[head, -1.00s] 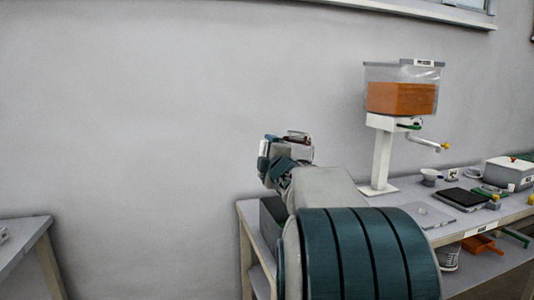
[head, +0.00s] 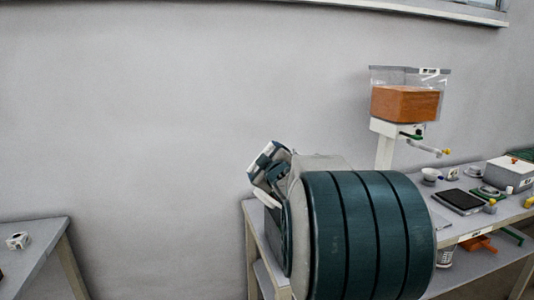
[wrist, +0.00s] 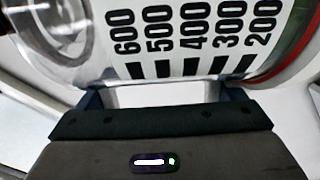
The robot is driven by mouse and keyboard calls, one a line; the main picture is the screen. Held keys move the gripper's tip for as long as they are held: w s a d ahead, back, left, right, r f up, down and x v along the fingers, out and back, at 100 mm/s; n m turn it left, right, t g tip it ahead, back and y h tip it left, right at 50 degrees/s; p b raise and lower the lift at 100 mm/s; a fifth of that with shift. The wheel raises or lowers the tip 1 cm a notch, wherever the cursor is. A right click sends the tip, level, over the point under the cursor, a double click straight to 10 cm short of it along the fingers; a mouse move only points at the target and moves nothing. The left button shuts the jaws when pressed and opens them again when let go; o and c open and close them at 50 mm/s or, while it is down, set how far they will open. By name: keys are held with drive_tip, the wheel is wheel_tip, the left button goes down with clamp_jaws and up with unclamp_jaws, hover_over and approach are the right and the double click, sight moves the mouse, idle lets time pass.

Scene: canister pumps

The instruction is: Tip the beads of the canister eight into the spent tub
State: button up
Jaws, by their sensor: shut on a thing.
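My gripper (head: 268,165) is shut on a clear canister (wrist: 100,45). The wrist view shows the canister's wall close up, with a printed scale running from 600 to 200 and a red ring at the right. The canister lies across the wrist picture. I see no beads through the part in view, and its number is not readable. In the head view my gripper is tilted above the left end of the bench, and my arm hides most of the canister. A dark grey box (head: 272,222) stands below the gripper, mostly hidden by my arm. I cannot tell whether it is the spent tub.
A hopper of orange material (head: 404,103) stands on a white post at the back of the bench. A black scale pad (head: 459,200), a small cup (head: 430,174) and a grey lidded box (head: 511,172) are to the right. Another table (head: 30,250) is at the far left.

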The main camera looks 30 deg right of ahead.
sight(295, 150)
drive_tip(key=shift+d+r+m+y+p, duration=0.25)
drive_tip(key=shift+m+p, duration=0.45)
drive_tip(key=shift+p, duration=0.75)
drive_tip(key=shift+d+r+m+y+p, duration=0.1)
drive_tip(key=shift+d+r+m+p, duration=0.2)
drive_tip(key=shift+m+p, duration=0.8)
drive_tip(key=d+m+p, duration=0.1)
drive_tip(key=p, duration=0.3)
drive_tip(key=m+p, duration=0.2)
drive_tip(key=p, duration=0.3)
drive_tip(key=shift+s+d+r+y, duration=0.2)
drive_tip(key=shift+d+r+y, duration=0.1)
drive_tip(key=shift+d, duration=0.1)
drive_tip(key=d+m+p, duration=0.1)
drive_tip(key=p, duration=0.1)
drive_tip(key=d+m+p, duration=0.2)
drive_tip(key=p, duration=0.1)
drive_tip(key=shift+s+f+y, duration=0.1)
drive_tip(key=shift+s+y, duration=0.1)
drive_tip(key=shift+y, duration=0.05)
drive_tip(key=d+m+p, duration=0.2)
drive_tip(key=p, duration=0.1)
drive_tip(key=shift+s, duration=0.15)
drive_tip(key=shift+s+d+m+y+p, duration=0.1)
drive_tip(key=shift+d+m+y+p, duration=0.2)
drive_tip(key=shift+d+m+p, duration=0.8)
drive_tip(key=shift+m+p, duration=0.1)
drive_tip(key=shift+p, duration=0.1)
